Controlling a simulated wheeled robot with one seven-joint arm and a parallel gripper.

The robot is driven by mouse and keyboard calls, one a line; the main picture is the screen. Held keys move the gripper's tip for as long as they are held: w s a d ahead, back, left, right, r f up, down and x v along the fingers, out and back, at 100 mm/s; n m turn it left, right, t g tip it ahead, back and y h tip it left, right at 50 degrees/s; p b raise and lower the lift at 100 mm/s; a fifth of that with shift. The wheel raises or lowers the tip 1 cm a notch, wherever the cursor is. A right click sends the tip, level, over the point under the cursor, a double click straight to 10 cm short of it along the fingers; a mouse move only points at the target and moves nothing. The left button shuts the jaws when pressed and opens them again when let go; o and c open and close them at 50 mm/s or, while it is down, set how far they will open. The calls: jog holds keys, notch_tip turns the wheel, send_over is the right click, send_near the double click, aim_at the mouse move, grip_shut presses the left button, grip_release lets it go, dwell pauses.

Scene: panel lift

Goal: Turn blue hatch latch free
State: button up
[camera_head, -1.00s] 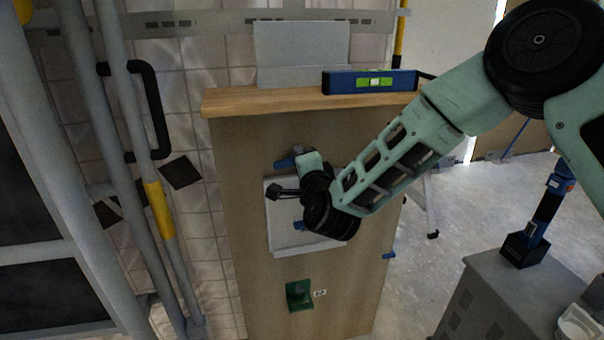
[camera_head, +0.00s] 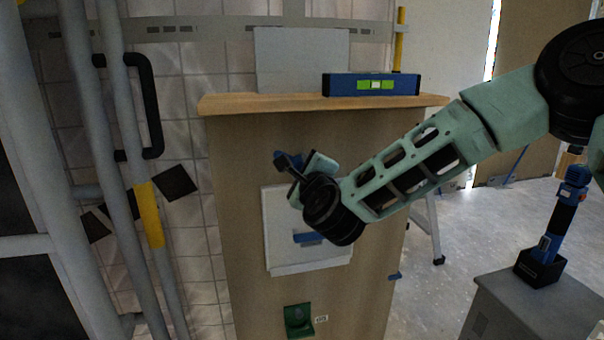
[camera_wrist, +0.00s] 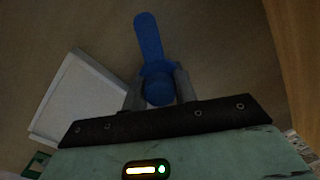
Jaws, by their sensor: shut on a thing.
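The blue latch (camera_head: 283,157) is above the white hatch panel (camera_head: 281,235) on the upright wooden board. In the wrist view the blue latch (camera_wrist: 149,38) shows a long rounded arm pointing away from my gripper, and its round hub sits between my fingers. My gripper (camera_head: 290,166) is shut on the latch; in the wrist view the fingers (camera_wrist: 158,88) flank the hub. The white panel (camera_wrist: 85,100) lies to the left there. A blue handle (camera_head: 308,238) is on the panel. My wrist hides part of the panel's upper right.
A wooden ledge (camera_head: 300,104) tops the board, with a blue spirit level (camera_head: 345,86) and a grey plate (camera_head: 300,60) on it. A green bracket (camera_head: 298,320) is below the panel. A small blue piece (camera_head: 395,276) is at lower right. Grey pipes (camera_head: 110,200) stand left.

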jog(key=shift+f, duration=0.1)
dwell(0.4)
jog(key=o, duration=1)
jog(key=shift+c, duration=0.2)
jog(key=v, duration=1.7)
jog(key=shift+s, duration=0.25)
